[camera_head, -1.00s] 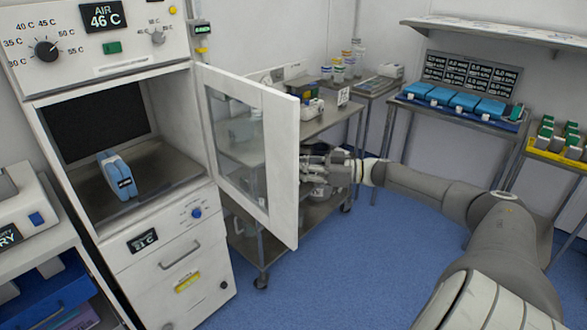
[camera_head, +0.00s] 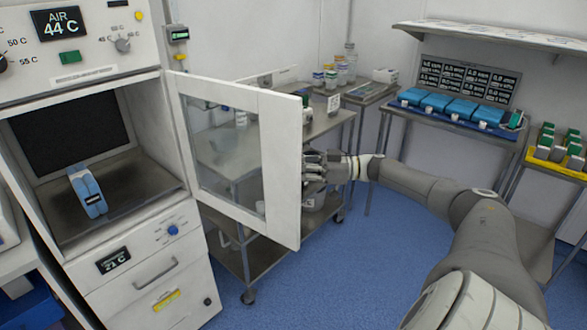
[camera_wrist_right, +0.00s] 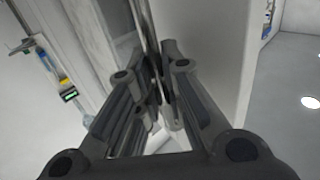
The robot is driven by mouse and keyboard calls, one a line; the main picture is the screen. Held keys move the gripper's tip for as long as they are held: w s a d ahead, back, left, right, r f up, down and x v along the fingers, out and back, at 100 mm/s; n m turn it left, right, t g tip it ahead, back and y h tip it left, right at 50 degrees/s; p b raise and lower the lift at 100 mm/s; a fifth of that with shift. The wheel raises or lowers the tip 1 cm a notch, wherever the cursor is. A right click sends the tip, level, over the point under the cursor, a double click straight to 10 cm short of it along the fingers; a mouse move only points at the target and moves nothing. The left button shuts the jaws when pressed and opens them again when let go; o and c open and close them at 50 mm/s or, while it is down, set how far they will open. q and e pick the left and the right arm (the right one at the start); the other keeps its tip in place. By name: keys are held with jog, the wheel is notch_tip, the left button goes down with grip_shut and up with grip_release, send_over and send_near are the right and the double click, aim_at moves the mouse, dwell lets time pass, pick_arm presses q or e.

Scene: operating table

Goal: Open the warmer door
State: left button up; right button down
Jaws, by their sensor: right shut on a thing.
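The warmer (camera_head: 140,250) stands at the left with its upper chamber uncovered. Its white-framed glass door (camera_head: 284,165) is swung wide open, hinged at the chamber's right side. My right gripper (camera_head: 312,170) is at the door's free edge, partly hidden behind it. In the right wrist view the fingers (camera_wrist_right: 160,92) are shut on the door's edge area, with the white door panel (camera_wrist_right: 205,70) beside them. Exactly which part they grip is hard to see. A blue-and-white item (camera_head: 87,190) stands inside the chamber. My left gripper is out of view.
A steel cart (camera_head: 325,125) with several bottles stands behind the door. A side table with blue trays (camera_head: 455,107) and a rack of green-topped boxes (camera_head: 560,145) are at the right. Blue floor (camera_head: 350,270) is free in front of the door.

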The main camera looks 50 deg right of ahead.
jog(key=shift+f, duration=0.1)
jog(key=c, duration=1.5)
grip_release()
jog(key=v, duration=1.2)
